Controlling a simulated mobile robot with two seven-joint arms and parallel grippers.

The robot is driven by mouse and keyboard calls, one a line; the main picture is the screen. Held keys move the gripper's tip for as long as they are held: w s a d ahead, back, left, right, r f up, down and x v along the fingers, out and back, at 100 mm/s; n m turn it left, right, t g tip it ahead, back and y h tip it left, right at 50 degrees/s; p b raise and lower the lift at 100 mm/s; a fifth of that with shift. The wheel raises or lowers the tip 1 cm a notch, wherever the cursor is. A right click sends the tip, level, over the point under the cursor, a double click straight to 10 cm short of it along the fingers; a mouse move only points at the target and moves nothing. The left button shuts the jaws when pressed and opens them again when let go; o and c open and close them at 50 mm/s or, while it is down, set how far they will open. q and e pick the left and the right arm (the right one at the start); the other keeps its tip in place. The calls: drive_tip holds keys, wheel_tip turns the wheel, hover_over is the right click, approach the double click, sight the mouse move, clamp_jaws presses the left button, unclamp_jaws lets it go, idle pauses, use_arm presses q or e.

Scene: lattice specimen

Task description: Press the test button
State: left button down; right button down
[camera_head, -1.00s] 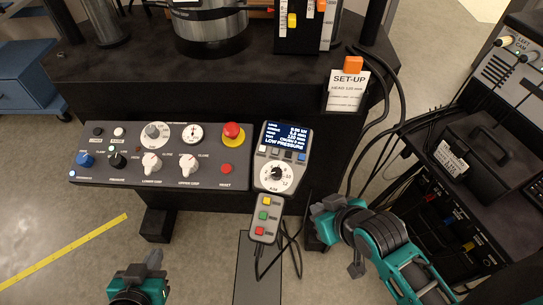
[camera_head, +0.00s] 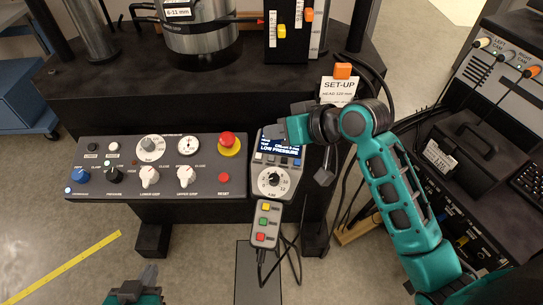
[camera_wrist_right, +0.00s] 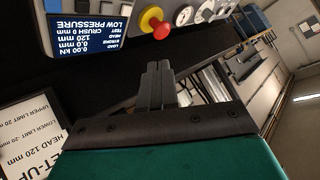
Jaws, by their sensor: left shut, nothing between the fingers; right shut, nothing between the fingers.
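The control unit with a lit display reading "LOW PRESSURE" (camera_head: 283,148) stands at the right end of the sloped panel; a dial and a row of small buttons are below the screen. A handset (camera_head: 264,226) with yellow, green and red buttons hangs under it. I cannot read which button is marked test. My right gripper (camera_head: 284,130) is shut and empty over the display's upper part, hiding some of it. In the right wrist view its fingers (camera_wrist_right: 158,85) are together, with the display (camera_wrist_right: 88,25) upper left. My left gripper (camera_head: 148,275) is shut and empty, low at the front.
The sloped panel (camera_head: 122,187) carries knobs, gauges, a red reset button (camera_head: 223,177) and a red emergency stop on yellow (camera_head: 229,143). A set-up card (camera_head: 338,88) hangs behind my right wrist. Cables run beside the unit, and a black case (camera_head: 465,150) stands on the right.

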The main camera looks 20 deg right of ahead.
drive_tip(key=b, duration=0.1)
approach(262, 153)
drive_tip(key=a, duration=0.1)
drive_tip(key=w+a, duration=0.1)
drive_tip(key=shift+w+a+f, duration=0.3)
drive_tip(key=shift+w+a, duration=0.1)
drive_tip(key=shift+w+f+b, duration=0.2)
drive_tip(key=shift+f+b, duration=0.25)
drive_tip(key=shift+f, duration=0.05)
idle(0.9)
drive_tip(key=shift+d+f, duration=0.1)
idle(0.6)
drive_tip(key=shift+w+f, duration=0.1)
drive_tip(key=shift+f, duration=0.2)
